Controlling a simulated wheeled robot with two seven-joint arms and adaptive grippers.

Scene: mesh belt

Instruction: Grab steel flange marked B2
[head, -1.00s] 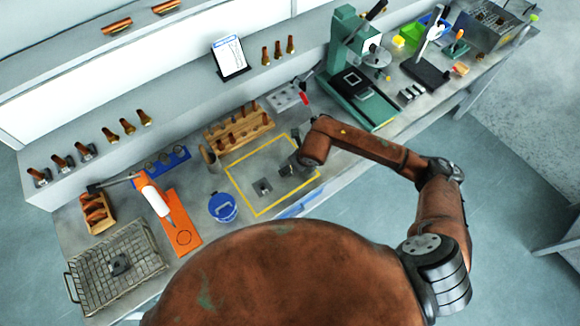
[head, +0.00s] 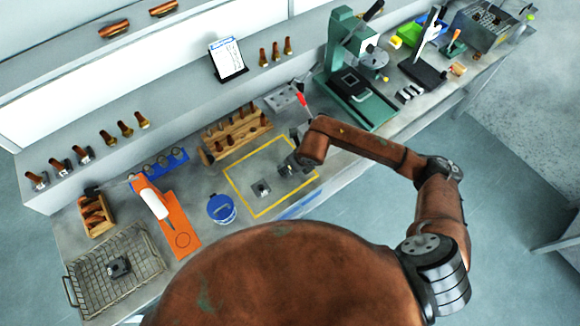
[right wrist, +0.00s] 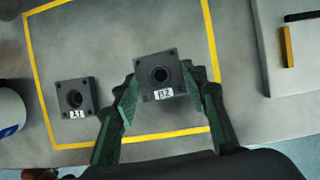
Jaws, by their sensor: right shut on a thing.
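The steel flange marked B2 (right wrist: 160,72) is a dark square block with a round centre hole and a white label. In the right wrist view it sits between the two green fingers of my right gripper (right wrist: 158,88), which is shut on it. A similar flange (right wrist: 77,97), its label hard to read, lies apart to the left inside the yellow outline. It also shows in the head view (head: 261,188). There my right gripper (head: 288,165) is at the right part of the outlined area, and the held flange is mostly hidden. My left gripper is out of view.
The yellow outline (head: 237,193) lies on the grey bench. A blue-and-white tub (head: 221,209) stands left of it, a wooden rack (head: 236,133) behind it. A wire basket (head: 84,290) holding a dark block (head: 118,266) is far left; a green press (head: 340,60) stands behind right.

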